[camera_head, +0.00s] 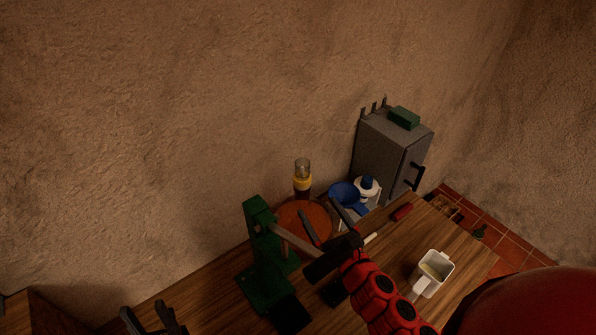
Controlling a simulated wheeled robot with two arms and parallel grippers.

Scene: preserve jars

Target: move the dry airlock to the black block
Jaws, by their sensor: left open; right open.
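I cannot pick out an airlock with certainty. A dark jar with a yellow band and clear top (302,179) stands at the back by the wall, behind the round reddish-brown board (318,226). A black block-like shape (290,313) lies at the front edge of view beside the green stand; I cannot tell if it is the black block. My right gripper (327,219) is open over the board, with nothing visible between its fingers. My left gripper (148,316) is open and empty at the bottom left, partly cut off by the frame.
A green stand with a lever (262,250) rises left of my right gripper. A blue funnel (343,192), a white bottle (368,188) and a grey cabinet (382,150) with a green box (404,118) are behind. A red item (402,211) and white jug (434,269) are right.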

